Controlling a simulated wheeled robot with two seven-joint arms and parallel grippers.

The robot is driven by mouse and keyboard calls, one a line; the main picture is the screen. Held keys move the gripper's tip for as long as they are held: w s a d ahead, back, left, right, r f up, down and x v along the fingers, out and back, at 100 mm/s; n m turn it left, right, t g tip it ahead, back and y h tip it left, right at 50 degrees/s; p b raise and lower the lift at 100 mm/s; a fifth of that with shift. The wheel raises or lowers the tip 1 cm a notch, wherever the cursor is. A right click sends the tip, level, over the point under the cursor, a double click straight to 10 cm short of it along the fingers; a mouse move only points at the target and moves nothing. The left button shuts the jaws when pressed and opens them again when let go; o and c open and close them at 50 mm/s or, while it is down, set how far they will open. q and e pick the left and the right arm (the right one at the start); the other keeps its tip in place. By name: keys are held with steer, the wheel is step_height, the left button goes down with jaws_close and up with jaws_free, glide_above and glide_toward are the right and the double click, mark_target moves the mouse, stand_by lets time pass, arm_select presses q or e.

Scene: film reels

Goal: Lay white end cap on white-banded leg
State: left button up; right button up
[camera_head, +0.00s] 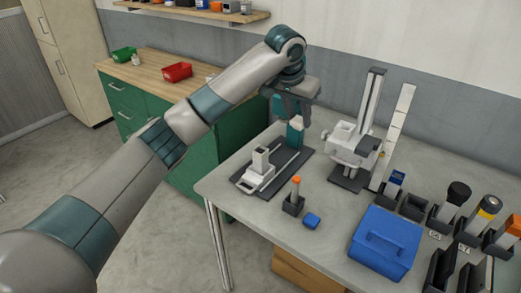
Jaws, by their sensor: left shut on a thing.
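My left gripper (290,107) reaches in from the left over the back of a dark base plate (291,172). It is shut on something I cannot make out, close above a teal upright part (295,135). I cannot tell whether the gripper touches that part. A white block-shaped fixture (261,170) sits on the front of the plate. I cannot pick out a white end cap or a white-banded leg for certain. My right gripper is not in view.
A white device with a tall column (365,115) stands right of the plate, beside a tilted pale strip (397,130). Several dark holders fill the right.

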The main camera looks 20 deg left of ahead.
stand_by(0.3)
arm_select(q)
steer(key=shift+a, duration=0.1)
steer(key=shift+a+f, duration=0.2)
steer(key=shift+a, duration=0.1)
steer(key=p, duration=0.5)
glide_toward(263, 149)
steer(key=shift+w+d, duration=0.4)
steer(key=shift+w, duration=0.3)
steer(key=shift+f, duration=0.15)
step_height(263, 149, down, 3)
steer(key=shift+r+p, duration=0.2)
steer(key=shift+p, duration=0.45)
steer(key=shift+f, duration=0.55)
